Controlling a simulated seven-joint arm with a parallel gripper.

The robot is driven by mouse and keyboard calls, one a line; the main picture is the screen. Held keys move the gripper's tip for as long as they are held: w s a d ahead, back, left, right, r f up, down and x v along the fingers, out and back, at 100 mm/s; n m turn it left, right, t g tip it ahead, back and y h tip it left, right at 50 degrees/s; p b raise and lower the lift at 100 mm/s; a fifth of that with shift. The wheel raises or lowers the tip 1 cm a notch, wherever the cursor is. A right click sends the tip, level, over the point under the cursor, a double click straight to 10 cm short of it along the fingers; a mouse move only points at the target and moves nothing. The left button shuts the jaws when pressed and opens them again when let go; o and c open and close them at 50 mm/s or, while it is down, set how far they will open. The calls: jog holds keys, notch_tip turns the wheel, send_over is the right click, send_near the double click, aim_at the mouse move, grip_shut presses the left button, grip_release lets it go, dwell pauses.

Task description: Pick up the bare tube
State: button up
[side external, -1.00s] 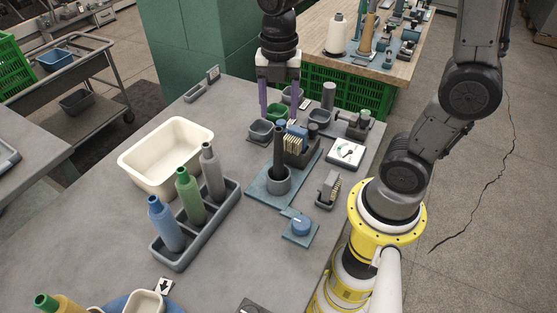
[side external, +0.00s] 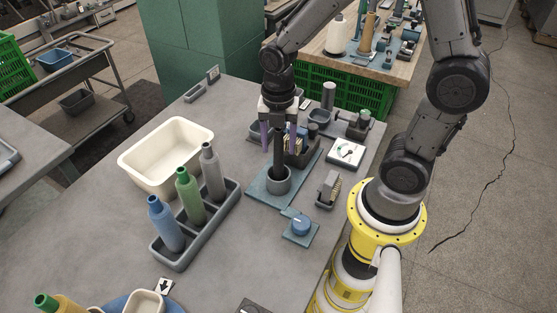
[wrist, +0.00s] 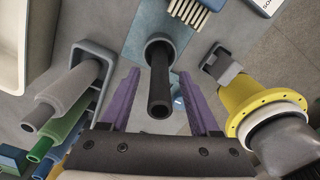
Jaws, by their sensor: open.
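The bare tube (side external: 279,154) is dark and slim. It stands upright in a round grey cup (side external: 278,183) on a blue base plate (side external: 257,194). My gripper (side external: 278,148) is open, with its purple fingers pointing down around the tube's upper part, one on each side in this view. In the wrist view, the tube (wrist: 160,88) shows end-on between the two spread fingers, with a gap on both sides. I cannot tell how far down the tube the fingertips reach. The fingers hide part of the small bins behind.
A grey rack (side external: 212,217) with blue, green and grey cones stands left of the tube, near a cream bin (side external: 137,158).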

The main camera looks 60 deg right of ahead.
grip_shut()
jog(key=shift+r, duration=0.15)
notch_tip(320, 180, up, 16)
dwell(1.3)
